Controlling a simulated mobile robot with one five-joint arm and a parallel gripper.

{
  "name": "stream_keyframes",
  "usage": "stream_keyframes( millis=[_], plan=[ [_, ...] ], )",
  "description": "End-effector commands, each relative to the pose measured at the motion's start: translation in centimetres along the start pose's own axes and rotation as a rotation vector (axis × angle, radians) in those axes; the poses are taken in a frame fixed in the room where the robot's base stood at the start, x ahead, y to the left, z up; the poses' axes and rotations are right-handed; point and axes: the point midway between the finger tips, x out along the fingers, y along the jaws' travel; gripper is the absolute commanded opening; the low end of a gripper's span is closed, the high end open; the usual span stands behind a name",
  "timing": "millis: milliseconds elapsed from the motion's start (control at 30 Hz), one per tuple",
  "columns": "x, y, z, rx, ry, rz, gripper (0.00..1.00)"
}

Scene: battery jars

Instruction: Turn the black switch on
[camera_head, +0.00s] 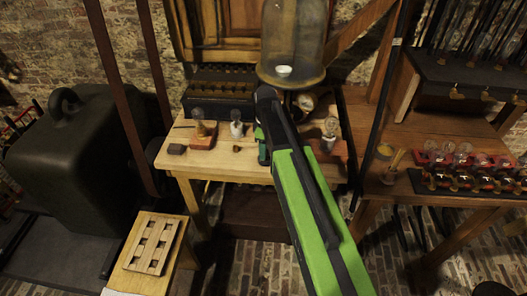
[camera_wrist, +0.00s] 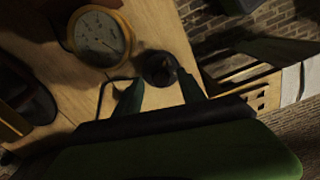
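In the wrist view a small round black thing, probably the black switch (camera_wrist: 160,68), is on the wooden table top, just beyond and between the tips of my gripper (camera_wrist: 160,84). The two dark fingers are apart with nothing held between them. I cannot tell whether they touch the black thing or which way it is set. In the head view my gripper (camera_head: 263,145) is over the wooden table, at the end of my green and black arm. The arm hides part of the table, and I cannot make out the switch there.
A brass-rimmed gauge (camera_wrist: 101,36) is close to the fingers. Bulbs on stands (camera_head: 203,130) and (camera_head: 330,132) flank my arm. A glass bell jar (camera_head: 294,40) rises behind. A side table (camera_head: 408,176) with bulbs is at right; a slotted wooden board (camera_head: 153,245) is at front left.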

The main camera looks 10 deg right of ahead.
Motion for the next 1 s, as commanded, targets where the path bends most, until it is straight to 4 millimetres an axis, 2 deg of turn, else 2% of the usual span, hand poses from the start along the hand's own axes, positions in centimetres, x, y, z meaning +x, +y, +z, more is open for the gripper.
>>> stream_keyframes(
  millis=[33,333,433,467,767,1000],
  plan=[
    [0.0,0.0,0.0,0.000,0.000,0.000,0.40],
    [0.0,0.1,0.1,0.001,0.000,0.001,0.01],
    [0.0,0.1,0.1,0.001,0.000,0.002,0.00],
    [0.0,-0.6,-1.1,-0.002,0.000,0.003,0.00],
    [0.0,0.1,-0.2,0.043,0.002,0.004,0.00],
    [0.0,0.2,-0.1,0.190,0.001,0.005,0.00]
  ],
)
